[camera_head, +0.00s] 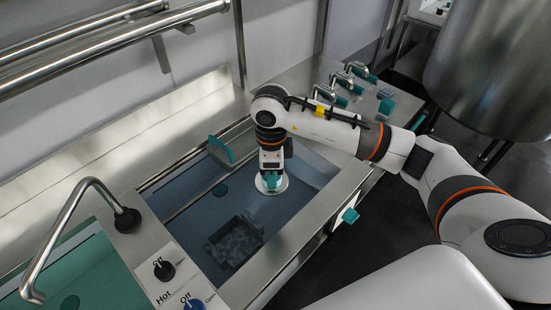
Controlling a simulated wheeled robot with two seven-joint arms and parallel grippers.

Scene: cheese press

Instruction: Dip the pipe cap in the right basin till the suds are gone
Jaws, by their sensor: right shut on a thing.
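My right gripper (271,173) points down over the right basin (325,185) and is shut on the pipe cap (281,189). The cap shows as a pale round disc below the fingers, with a teal part between them. It is at or close to the bluish water; I cannot tell how deep it sits. No suds can be made out on it at this size. My left gripper is out of view.
A dark square tray (234,240) lies in the right basin. A rail with a teal handle (221,149) crosses it. The left basin (85,275) holds greenish water, with a curved tap (70,205) and knobs (164,270) between. Several teal-handled fittings (345,85) stand on the counter behind.

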